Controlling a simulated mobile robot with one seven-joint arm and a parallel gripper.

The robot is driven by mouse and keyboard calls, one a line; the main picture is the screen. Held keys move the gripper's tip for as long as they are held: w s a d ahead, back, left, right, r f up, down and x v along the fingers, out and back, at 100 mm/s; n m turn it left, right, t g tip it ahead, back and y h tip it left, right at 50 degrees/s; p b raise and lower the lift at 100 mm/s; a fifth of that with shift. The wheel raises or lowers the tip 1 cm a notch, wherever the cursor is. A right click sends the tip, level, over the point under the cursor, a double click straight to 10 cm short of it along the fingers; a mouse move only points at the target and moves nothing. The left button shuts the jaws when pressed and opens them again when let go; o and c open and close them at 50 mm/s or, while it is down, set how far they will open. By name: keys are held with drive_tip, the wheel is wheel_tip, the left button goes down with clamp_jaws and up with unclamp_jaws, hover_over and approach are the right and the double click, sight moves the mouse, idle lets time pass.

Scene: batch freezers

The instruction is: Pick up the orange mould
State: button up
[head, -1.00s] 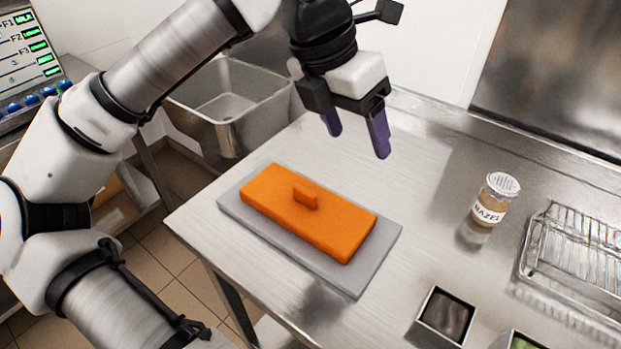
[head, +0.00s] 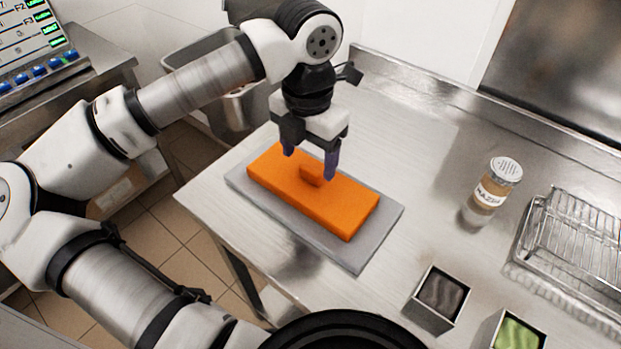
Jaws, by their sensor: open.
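The orange mould (head: 335,209) is a flat rectangular block with a small raised knob (head: 312,175) on its top. It lies on a grey mat (head: 362,258) on the steel table. My gripper (head: 310,165) points down over the mould, with its purple fingers open. The fingertips are close to the knob, one to its left and one to its right in the picture. I cannot tell whether they touch the mould.
A labelled jar (head: 489,192) stands to the right, beside a wire rack (head: 575,240). Two small square tubs, one dark (head: 441,298) and one green (head: 518,333), are at the front right. The table between mould and jar is clear.

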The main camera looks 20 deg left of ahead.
sight(311, 169)
wheel_tip(311, 169, down, 4)
drive_tip(key=shift+w+d+f+p, duration=0.1)
drive_tip(key=shift+d+p, duration=0.05)
drive_tip(key=shift+p, duration=0.45)
drive_tip(key=c, duration=1.1)
